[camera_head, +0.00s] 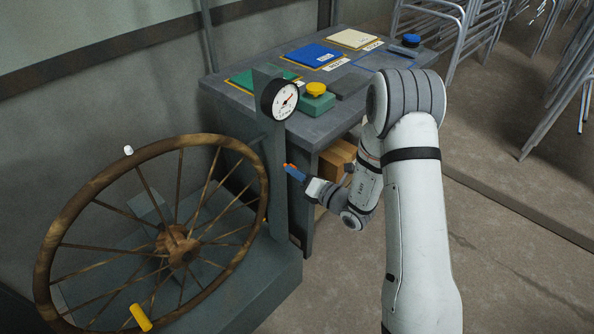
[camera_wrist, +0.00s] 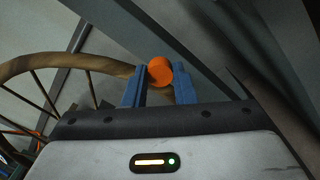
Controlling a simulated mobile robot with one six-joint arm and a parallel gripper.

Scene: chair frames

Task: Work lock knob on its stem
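The lock knob appears to be the small orange round piece (camera_wrist: 160,71) in the wrist view. It also shows as a small orange spot (camera_head: 288,166) beside the grey post in the head view. My gripper (camera_wrist: 160,82) has a blue finger on each side of the knob, and both fingertips appear to touch it. In the head view my gripper (camera_head: 295,172) reaches left to the post, below the dial gauge. The stem behind the knob is hidden.
A spoked wheel (camera_head: 160,146) with a yellow handle (camera_head: 141,317) stands left of the post (camera_head: 274,190). A dial gauge (camera_head: 280,99) tops the post. A grey desk (camera_head: 225,99) with folders and a green box with yellow button (camera_head: 317,97) stands behind.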

